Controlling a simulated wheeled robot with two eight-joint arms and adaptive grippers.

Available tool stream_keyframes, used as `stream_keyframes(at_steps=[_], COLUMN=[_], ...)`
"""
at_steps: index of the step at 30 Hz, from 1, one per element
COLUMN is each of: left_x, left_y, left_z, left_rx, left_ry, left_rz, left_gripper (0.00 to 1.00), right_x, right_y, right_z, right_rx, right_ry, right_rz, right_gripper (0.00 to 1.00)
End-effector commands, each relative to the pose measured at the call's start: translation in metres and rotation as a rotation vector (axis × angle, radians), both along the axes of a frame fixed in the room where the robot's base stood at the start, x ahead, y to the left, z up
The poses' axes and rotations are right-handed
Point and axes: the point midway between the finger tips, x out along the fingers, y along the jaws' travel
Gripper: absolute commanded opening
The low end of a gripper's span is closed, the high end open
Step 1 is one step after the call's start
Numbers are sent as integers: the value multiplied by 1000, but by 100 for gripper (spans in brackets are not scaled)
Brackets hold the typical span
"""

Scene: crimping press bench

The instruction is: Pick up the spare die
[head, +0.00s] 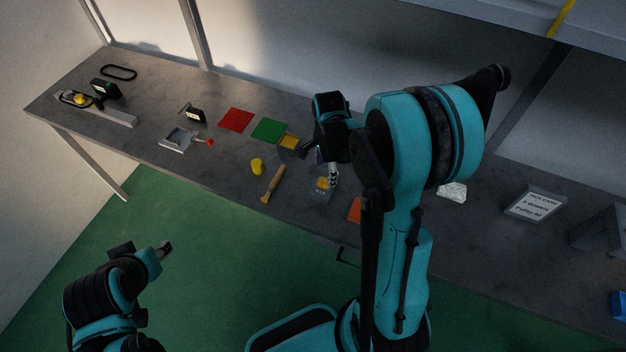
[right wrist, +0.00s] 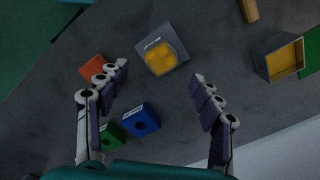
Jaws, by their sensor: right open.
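I cannot tell for certain which piece is the spare die. In the right wrist view, small blocks lie on the bench: an orange one (right wrist: 95,68), a blue one (right wrist: 141,120) with a pale label, and a green one (right wrist: 109,136), also labelled. A grey container with yellow pieces (right wrist: 152,43) lies just beyond the fingertips; it also shows in the head view (head: 316,194). My left gripper (head: 163,249) is over the green floor, away from the bench.
A red mat (head: 236,120), a green mat (head: 268,129), a yellow cylinder (head: 256,166) and a wooden-handled tool (head: 273,184) lie left of my right arm. A sign (head: 536,203) stands at right. My right arm hides part of the bench (head: 215,175).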

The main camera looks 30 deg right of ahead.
Motion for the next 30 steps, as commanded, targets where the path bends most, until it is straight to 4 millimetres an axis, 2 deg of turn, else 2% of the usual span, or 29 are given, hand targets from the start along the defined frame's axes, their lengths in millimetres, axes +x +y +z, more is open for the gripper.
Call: stream_keyframes(at_steps=[13, 22, 23, 30], left_x=[0, 0, 0, 0], left_y=[0, 0, 0, 0], left_z=[-15, -15, -15, -15], left_rx=[0, 0, 0, 0], left_ry=[0, 0, 0, 0], left_rz=[0, 0, 0, 0], left_gripper=[40, 40, 40, 40], right_x=[2, 2, 2, 2], right_y=[3, 3, 3, 3], right_z=[-62, -68, -68, -68], right_rx=[0, 0, 0, 0], right_ry=[-2, -2, -2, -3], right_rz=[4, 5, 5, 5], right_gripper=[66, 66, 63, 0])
